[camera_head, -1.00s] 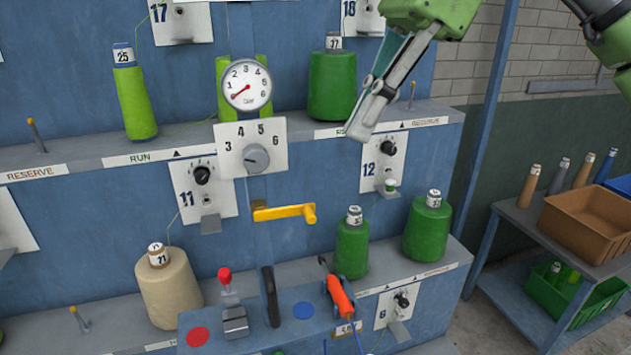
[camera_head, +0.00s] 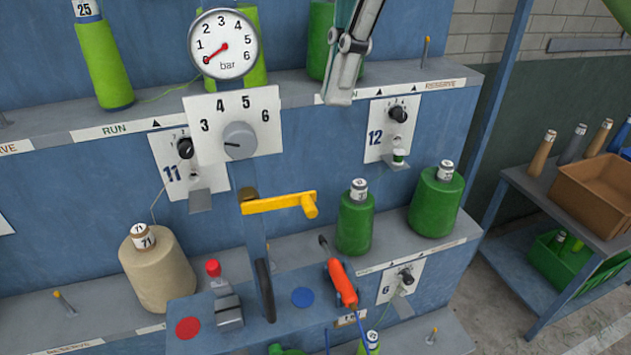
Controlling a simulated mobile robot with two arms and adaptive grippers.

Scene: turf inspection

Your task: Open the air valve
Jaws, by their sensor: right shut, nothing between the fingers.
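The air valve's yellow lever (camera_head: 280,203) lies across the vertical pipe, pointing right, below the regulator. The pressure gauge (camera_head: 223,44) above has a red needle at the low end of its scale. The grey regulator knob (camera_head: 240,140) sits on a white plate marked 3 to 6. My right gripper (camera_head: 339,92) hangs at the top, in front of the upper shelf, right of the gauge. It is shut and empty, above and right of the yellow lever and apart from it. My left gripper is not in view.
A panel with a red-knobbed lever (camera_head: 213,269) and an orange-handled tool (camera_head: 341,283) stands below the valve. Green cones (camera_head: 436,201) and a beige cone (camera_head: 158,270) stand on the lower shelf. A trolley with a brown bin (camera_head: 596,196) is at right.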

